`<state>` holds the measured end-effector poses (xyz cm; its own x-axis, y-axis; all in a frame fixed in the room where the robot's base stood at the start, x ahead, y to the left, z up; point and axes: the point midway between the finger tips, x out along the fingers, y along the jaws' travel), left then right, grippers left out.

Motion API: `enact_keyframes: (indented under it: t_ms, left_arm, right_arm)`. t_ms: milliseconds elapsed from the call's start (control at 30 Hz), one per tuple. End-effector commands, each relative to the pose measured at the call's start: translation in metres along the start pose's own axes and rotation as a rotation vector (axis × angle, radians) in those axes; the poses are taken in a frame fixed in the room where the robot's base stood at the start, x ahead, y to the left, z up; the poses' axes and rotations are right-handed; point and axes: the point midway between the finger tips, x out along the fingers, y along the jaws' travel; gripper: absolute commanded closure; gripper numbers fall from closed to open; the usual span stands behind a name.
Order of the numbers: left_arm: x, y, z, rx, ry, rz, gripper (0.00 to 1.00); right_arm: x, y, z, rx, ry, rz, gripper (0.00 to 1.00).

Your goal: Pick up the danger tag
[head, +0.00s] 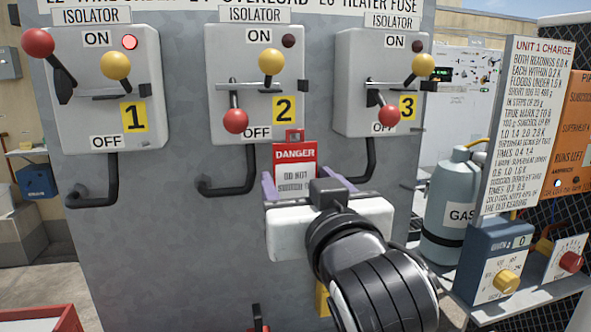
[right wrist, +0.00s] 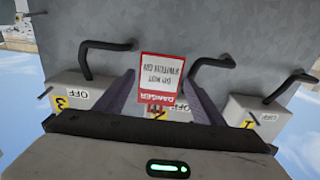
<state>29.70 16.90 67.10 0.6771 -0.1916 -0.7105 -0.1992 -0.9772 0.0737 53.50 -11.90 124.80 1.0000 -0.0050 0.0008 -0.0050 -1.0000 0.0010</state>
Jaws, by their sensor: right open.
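The danger tag (head: 294,157) is a red and white card with a red tab at its top, at the lower edge of isolator 2 (head: 258,85). My right gripper (head: 306,182) is open in front of the panel, and its body covers the area below the tag. In the right wrist view the tag (right wrist: 161,72) appears upside down between the two purple fingers (right wrist: 159,80), with space on both sides. I cannot tell how far the fingertips are from the panel. My left gripper is not in view.
Isolator 1 (head: 105,90) has its red knob up and a lit red lamp; isolator 3 (head: 378,80) and isolator 2 have red knobs down. Bent black pipes (head: 230,186) stick out below the boxes. A gas cylinder (head: 452,205) and a blue meter box (head: 495,260) stand at the right.

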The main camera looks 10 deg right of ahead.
Motion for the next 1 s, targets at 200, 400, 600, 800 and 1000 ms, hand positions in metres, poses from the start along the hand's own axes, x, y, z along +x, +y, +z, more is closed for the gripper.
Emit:
enact_keyframes:
  t_ms: [200, 400, 600, 800, 1000]
  left_arm:
    - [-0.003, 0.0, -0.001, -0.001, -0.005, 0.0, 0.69]
    - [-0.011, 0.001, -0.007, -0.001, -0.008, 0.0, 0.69]
    - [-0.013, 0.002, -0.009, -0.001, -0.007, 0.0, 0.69]
    - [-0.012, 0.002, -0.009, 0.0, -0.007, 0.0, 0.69]
    - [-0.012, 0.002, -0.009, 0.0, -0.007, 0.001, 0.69]
  right_arm:
    - [0.019, 0.0, -0.002, 0.001, 0.0, 0.0, 0.38]
    - [0.046, 0.001, -0.013, -0.002, -0.002, 0.001, 0.38]
    - [0.067, 0.001, -0.01, 0.0, -0.002, 0.0, 0.38]
    - [0.069, 0.001, -0.009, 0.001, -0.001, -0.001, 0.38]
    - [0.069, 0.001, -0.009, 0.001, -0.001, -0.001, 0.65]
